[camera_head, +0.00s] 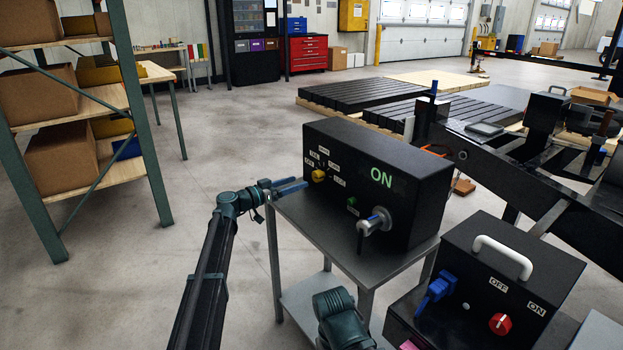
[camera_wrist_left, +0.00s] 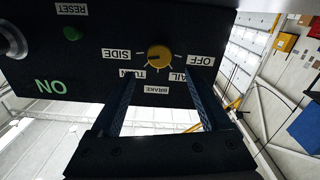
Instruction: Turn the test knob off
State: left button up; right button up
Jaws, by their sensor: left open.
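A yellow knob (camera_head: 318,175) sits on the front of a black box (camera_head: 400,195) with a lit green ON sign. In the left wrist view, seen upside down, the yellow knob (camera_wrist_left: 159,57) is ringed by the labels SIDE, TURN, BRAKE, TAIL and OFF. Its pointer seems to face SIDE. My left gripper (camera_head: 296,186) is open in front of the knob, just left of it. In the wrist view its two fingers (camera_wrist_left: 160,82) straddle the knob's line, apart from it. My right gripper's fingers do not show.
The box stands on a grey metal cart (camera_head: 290,215) and also carries a silver handle (camera_head: 375,222) and a green RESET button (camera_head: 351,200). A second black box with a red OFF/ON knob (camera_head: 500,324) is at lower right. A shelf rack (camera_head: 140,120) stands left.

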aim_at(315, 176)
pick_arm(q)
jog(key=x, duration=0.7)
grip_shut()
dwell(0.4)
